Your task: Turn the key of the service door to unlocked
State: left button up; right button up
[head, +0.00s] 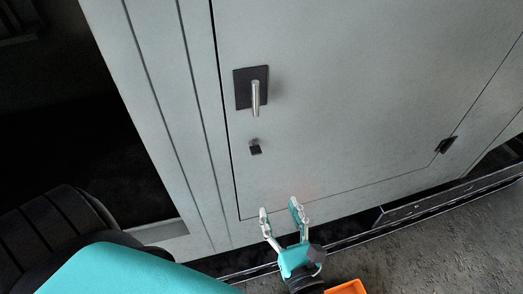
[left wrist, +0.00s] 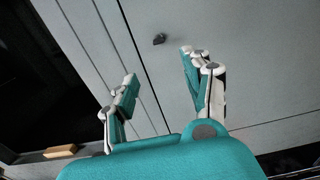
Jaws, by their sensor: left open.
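The service door (head: 350,75) is a pale grey panel that looks closed in its frame. A small dark key (head: 255,147) sits on it below the lever handle (head: 256,95); whether it is turned is too small to tell. In the left wrist view the key (left wrist: 159,39) shows beyond my fingers, near the door's left edge. My left gripper (head: 279,211) is open and empty, below and slightly right of the key in the head view, and apart from it. In the left wrist view my left gripper (left wrist: 158,70) has its fingers spread wide. My right gripper is not in view.
A dark hinge (head: 446,144) is at the door's right edge. An orange object (head: 346,287) shows at the bottom edge, beside my left wrist. A dark opening lies left of the cabinet, and rough grey floor (head: 440,240) lies at lower right.

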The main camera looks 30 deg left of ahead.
aim_at(257, 153)
pick_arm(q)
jog(key=p+x, duration=0.5)
jog(key=x, duration=1.2)
jog(key=shift+w+a+r+p, duration=0.1)
jog(key=shift+a+p, duration=0.2)
jog(key=shift+a, duration=0.05)
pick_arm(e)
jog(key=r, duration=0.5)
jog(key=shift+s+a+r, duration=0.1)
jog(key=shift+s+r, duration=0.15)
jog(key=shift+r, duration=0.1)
pick_arm(q)
jog(key=shift+c, duration=0.3)
grip_shut()
